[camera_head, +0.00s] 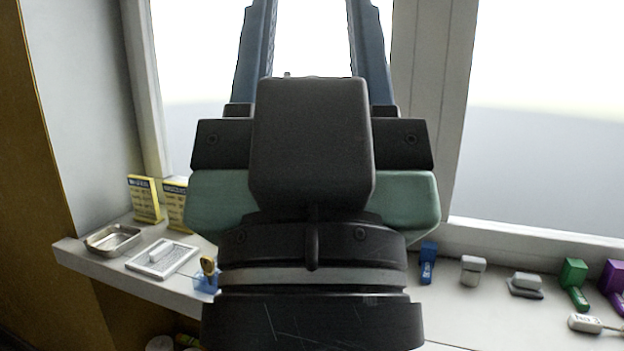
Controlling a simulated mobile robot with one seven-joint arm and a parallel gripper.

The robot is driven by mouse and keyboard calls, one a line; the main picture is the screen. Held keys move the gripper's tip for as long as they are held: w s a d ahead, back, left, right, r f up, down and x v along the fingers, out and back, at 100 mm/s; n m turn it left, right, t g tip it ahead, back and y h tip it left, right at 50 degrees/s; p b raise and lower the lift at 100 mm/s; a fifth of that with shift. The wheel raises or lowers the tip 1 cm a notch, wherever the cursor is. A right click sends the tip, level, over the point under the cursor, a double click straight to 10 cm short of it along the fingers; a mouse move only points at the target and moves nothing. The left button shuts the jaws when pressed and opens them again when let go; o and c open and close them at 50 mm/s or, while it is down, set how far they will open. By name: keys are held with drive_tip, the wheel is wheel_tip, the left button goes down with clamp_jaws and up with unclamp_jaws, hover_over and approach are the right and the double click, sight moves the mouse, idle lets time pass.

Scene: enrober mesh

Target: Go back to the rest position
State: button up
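My gripper (308,12) fills the middle of the head view, seen from behind and pointing up and away in front of the bright window. Its two blue fingers stand wide apart, with only window showing between them. The fingertips run out at the top edge of the picture. No object is seen in its grasp. The gripper's dark body hides the middle of the sill.
The white sill (455,315) runs below the window. At left are a metal tray (113,239), a white plate with a block (162,257) and yellow signs (145,199). At right are a blue item (427,262), grey blocks (473,268), a green item (573,281) and a purple item (613,283).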

wheel_tip(320, 180, up, 22)
drive_tip(key=p, duration=1.9)
